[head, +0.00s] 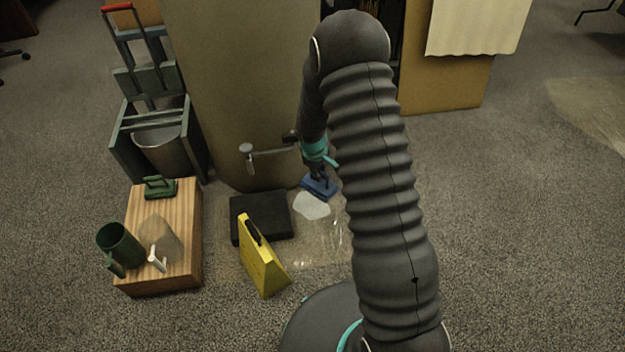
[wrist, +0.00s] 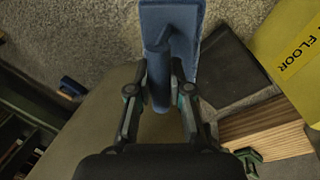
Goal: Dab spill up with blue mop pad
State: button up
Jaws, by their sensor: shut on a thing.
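The blue mop pad (head: 319,187) is in my gripper (head: 319,165), low over the floor at the far edge of the spill. In the wrist view the pad (wrist: 184,22) extends ahead of the fingers of my gripper (wrist: 158,92), which are shut on its blue handle. The spill (head: 311,206) is a pale whitish patch on the floor just nearer than the pad. I cannot tell whether the pad touches the floor or the spill's far edge. My arm covers the floor to the right.
A black mat or box (head: 261,216) and a yellow floor sign (head: 260,262) stand left of the spill.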

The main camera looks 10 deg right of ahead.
jog(key=w+f+n+b, duration=0.1)
jog(key=w+f+n, duration=0.1)
jog(key=f, duration=0.3)
jog(key=w+f+n+y+b, duration=0.1)
jog(key=w+f+n+b, duration=0.1)
jog(key=f, duration=0.4)
jog(key=w+f+n+b, duration=0.1)
jog(key=w+f+n, duration=0.3)
jog(key=f+n, duration=0.1)
jog(key=shift+w+d+f+n+t+y+b, duration=0.3)
jog(key=shift+f+n+t+b, duration=0.1)
jog(key=shift+f, duration=0.25)
jog(key=shift+s, duration=0.1)
